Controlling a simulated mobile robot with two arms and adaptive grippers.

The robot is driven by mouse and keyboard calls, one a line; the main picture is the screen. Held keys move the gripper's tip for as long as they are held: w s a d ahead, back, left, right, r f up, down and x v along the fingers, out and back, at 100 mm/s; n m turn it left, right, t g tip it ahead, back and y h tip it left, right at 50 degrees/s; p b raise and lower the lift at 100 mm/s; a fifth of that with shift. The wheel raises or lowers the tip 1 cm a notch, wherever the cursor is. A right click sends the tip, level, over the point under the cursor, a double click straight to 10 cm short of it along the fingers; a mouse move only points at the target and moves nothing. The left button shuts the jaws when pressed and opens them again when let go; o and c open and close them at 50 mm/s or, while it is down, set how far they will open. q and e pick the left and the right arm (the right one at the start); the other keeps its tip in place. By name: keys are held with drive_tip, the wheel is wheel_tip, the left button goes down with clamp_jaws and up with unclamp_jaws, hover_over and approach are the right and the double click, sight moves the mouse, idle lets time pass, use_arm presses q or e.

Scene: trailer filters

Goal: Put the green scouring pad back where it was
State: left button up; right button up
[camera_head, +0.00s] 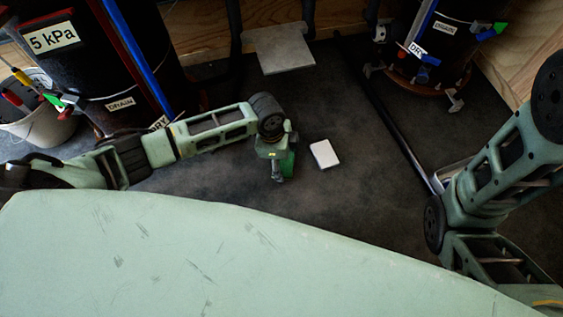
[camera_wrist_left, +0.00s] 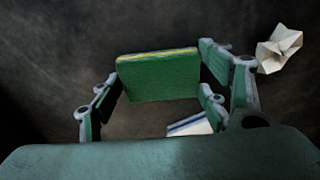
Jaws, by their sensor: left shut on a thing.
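The green scouring pad (camera_wrist_left: 158,80) is a flat green block with a thin yellow strip along its top edge. In the left wrist view it stands between the fingers of my left gripper (camera_wrist_left: 160,88), which is shut on it. In the head view the left gripper (camera_head: 279,174) hangs over the dark floor near the middle, with a green part of the pad (camera_head: 288,163) showing at its right side. Its height above the floor is hard to tell. My right arm is at the right edge, and its gripper does not show.
A white block (camera_head: 324,154) lies on the floor (camera_head: 350,210) just right of the left gripper. Crumpled paper (camera_wrist_left: 279,48) shows in the wrist view.

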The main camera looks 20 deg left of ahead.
use_arm(q)
drive_tip(key=shift+f, duration=0.1)
drive_tip(key=o, duration=1)
